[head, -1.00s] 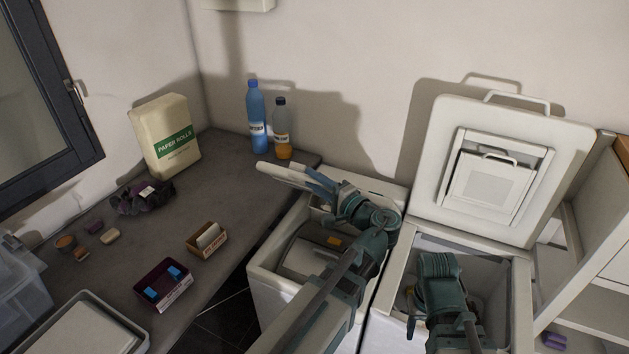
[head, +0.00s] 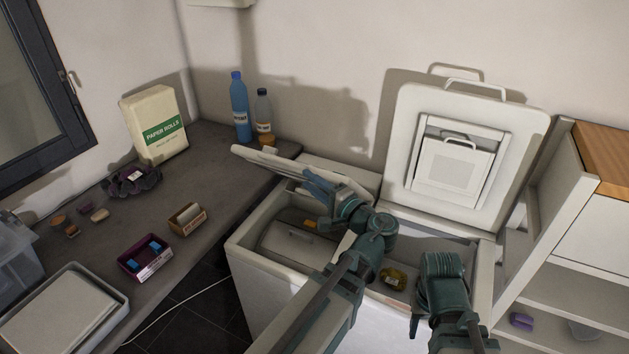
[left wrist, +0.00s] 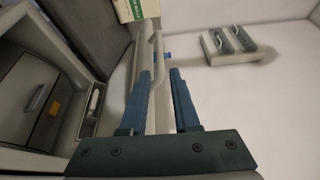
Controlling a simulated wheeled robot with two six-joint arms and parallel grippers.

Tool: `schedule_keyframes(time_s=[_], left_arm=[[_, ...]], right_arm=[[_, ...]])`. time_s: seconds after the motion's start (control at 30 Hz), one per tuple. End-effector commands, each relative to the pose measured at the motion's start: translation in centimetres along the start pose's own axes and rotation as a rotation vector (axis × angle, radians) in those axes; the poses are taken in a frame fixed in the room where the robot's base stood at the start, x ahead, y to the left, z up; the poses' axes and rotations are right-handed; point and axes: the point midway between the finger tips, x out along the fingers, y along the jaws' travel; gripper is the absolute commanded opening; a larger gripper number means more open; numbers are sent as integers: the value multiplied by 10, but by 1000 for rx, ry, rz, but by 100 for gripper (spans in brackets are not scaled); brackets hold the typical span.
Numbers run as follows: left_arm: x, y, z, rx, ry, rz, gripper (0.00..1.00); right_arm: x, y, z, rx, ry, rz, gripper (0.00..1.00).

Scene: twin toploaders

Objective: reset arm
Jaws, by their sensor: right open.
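The left toploader (head: 252,255) is a white chest with its pale lid (head: 262,157) tilted partly up. My left gripper (head: 318,187) is at this lid. In the left wrist view its two blue fingers (left wrist: 160,85) stand apart, with a pale bar like the lid's handle (left wrist: 153,50) between them; I cannot tell whether they press on it. The right toploader (head: 472,248) has its lid (head: 405,180) raised near upright. My right gripper (head: 440,268) is over the right part of its opening; its fingertips are hidden.
A dark counter (head: 225,160) on the left holds a paper rolls pack (head: 158,125), two bottles, small boxes and a tray. Open shelves (head: 570,290) stand close on the right. Dark floor (head: 205,315) shows between counter and chests.

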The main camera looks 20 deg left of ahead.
Motion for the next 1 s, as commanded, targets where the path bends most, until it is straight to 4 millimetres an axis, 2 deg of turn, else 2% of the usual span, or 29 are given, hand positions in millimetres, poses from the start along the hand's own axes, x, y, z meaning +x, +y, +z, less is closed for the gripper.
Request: schedule_keyframes(time_s=[0.57, 0.67, 0.77, 0.87, 1.0], left_arm=[[0, 0, 2, 0, 0, 1, 30], [-2, 6, 2, -8, -1, 30, 30], [-10, 31, 4, -38, -6, 141, 30], [-29, 73, 6, -79, -15, 335, 30], [-78, 136, 7, -119, -33, 658, 30]], right_arm=[[0, 0, 0, 0, 0, 0, 50], [0, 0, 0, 0, 0, 0, 50], [0, 0, 0, 0, 0, 0, 50], [0, 0, 0, 0, 0, 0, 50], [0, 0, 0, 0, 0, 0, 50]])
